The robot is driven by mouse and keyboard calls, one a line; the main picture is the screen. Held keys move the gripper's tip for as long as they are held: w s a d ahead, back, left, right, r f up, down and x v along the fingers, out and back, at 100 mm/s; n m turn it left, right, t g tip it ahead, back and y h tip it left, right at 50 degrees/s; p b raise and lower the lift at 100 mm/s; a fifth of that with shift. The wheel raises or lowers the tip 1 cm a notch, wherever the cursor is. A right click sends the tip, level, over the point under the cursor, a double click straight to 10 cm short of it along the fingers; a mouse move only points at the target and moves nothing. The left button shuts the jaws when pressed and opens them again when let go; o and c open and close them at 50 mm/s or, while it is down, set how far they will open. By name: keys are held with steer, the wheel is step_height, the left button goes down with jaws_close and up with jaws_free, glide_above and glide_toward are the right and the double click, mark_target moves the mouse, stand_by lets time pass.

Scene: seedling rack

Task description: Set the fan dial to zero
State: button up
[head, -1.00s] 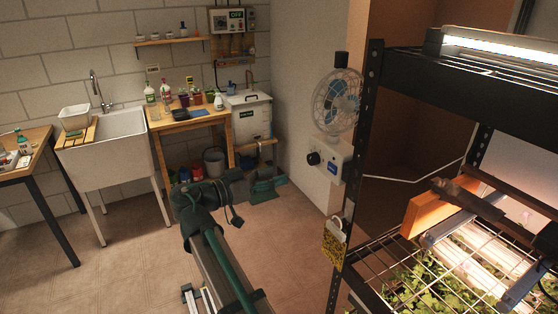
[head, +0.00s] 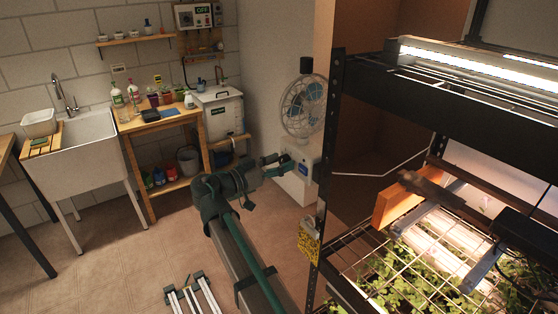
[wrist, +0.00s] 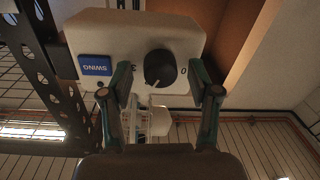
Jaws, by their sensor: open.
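The fan (head: 303,105) stands beside the rack, on a pale control box (head: 316,165). In the wrist view the box (wrist: 190,35) shows a round black dial (wrist: 159,66) and a blue label reading SWING, upside down. A "0" is printed to the right of the dial. A light mark on the dial appears to point down, slightly left, away from the "0". My gripper (wrist: 160,78) is open, with one finger on each side of the dial; I cannot tell whether they touch it. In the head view my gripper (head: 276,163) is at the box and hides the dial.
The black rack (head: 332,150) with lit seedling shelves stands close on the right, and a yellow tag (head: 309,240) hangs on its post. The sink (head: 85,150) and wooden bench (head: 160,120) are at the back left. The floor between is largely open.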

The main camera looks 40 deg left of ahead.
steer(key=c, duration=1.2)
steer(key=shift+o, duration=0.2)
steer(key=shift+f+n+b, duration=0.1)
steer(key=shift+n+b, duration=0.2)
steer(key=shift+b, duration=0.05)
steer(key=n+b, duration=0.2)
steer(key=n, duration=0.6)
steer(key=shift+w+n+g+b, duration=0.1)
steer(key=shift+n+g+b, duration=0.2)
steer(key=shift+b, duration=0.05)
steer(key=n, duration=0.1)
steer(key=n+p, duration=0.1)
steer(key=n, duration=0.3)
steer(key=shift+r+h, duration=0.25)
steer(key=shift+h, duration=0.05)
steer(key=n+p, duration=0.2)
steer(key=n, duration=0.2)
steer(key=shift+a+f+n+p, duration=0.1)
steer(key=shift+n+p, duration=0.3)
